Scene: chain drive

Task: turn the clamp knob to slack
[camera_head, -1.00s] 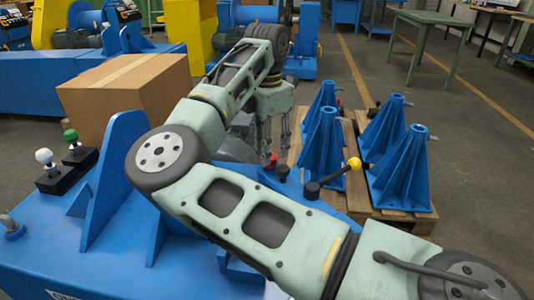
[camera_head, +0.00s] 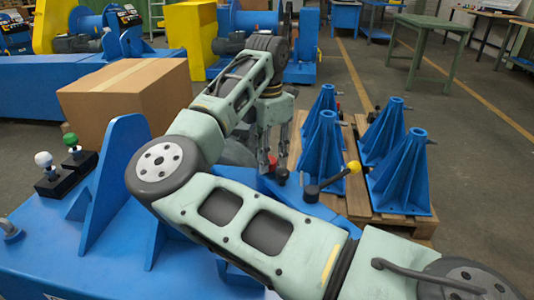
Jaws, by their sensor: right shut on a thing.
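My right arm reaches across the blue machine (camera_head: 60,240) from the lower right. Its gripper (camera_head: 271,160) points down at the machine's far edge. The fingers are shut on what looks like the clamp knob, of which only a bit of red (camera_head: 272,161) shows between them. A small dark knob with a red top (camera_head: 281,177) stands just beside the fingers. The turn of the held knob cannot be seen. My left gripper is not in view.
A black lever with a yellow ball (camera_head: 354,167) stands to the right of the gripper. A green-topped (camera_head: 70,140) and a white-topped lever (camera_head: 43,159) stand at left. A cardboard box (camera_head: 130,98) is behind. Blue brackets (camera_head: 322,165) stand on a pallet.

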